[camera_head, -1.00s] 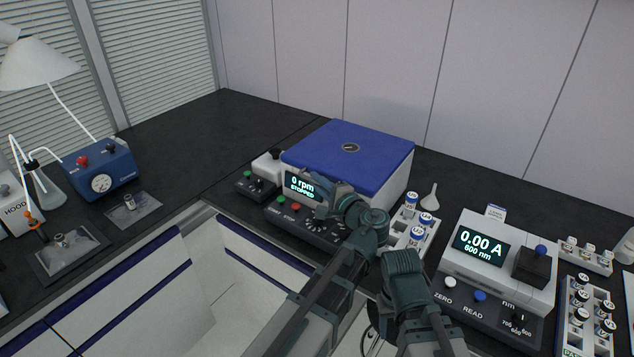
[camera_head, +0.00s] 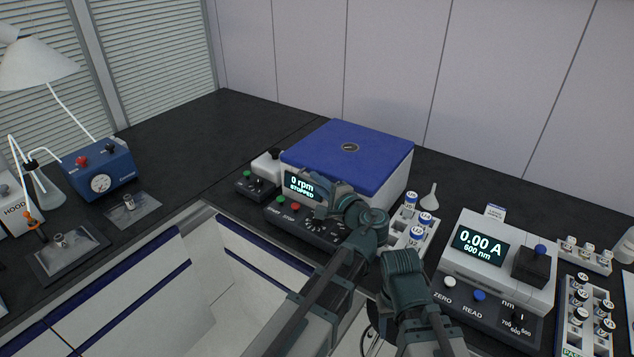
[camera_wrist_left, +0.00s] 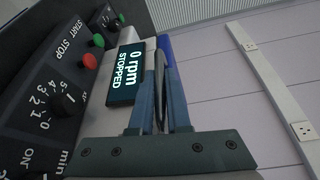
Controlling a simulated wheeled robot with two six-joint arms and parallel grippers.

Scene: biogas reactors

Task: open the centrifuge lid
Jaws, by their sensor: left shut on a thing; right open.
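The centrifuge (camera_head: 395,190) is a white box with a flat blue lid (camera_head: 345,160), which looks closed. Its display (camera_head: 303,187) reads 0 rpm, STOPPED. My left gripper (camera_head: 322,196) is at the centrifuge's front, just right of the display. In the left wrist view, its fingers (camera_wrist_left: 160,80) are shut on a thin dark piece (camera_wrist_left: 159,72), which looks like the lid's handle, in front of the blue lid edge (camera_wrist_left: 167,48). The fingers partly hide the handle.
The control panel with start and stop buttons (camera_head: 294,208) and a dial lies below the gripper. A vial rack (camera_head: 405,238) stands close on the right, with a funnel (camera_head: 430,197) behind it. A photometer (camera_head: 495,265) stands further right.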

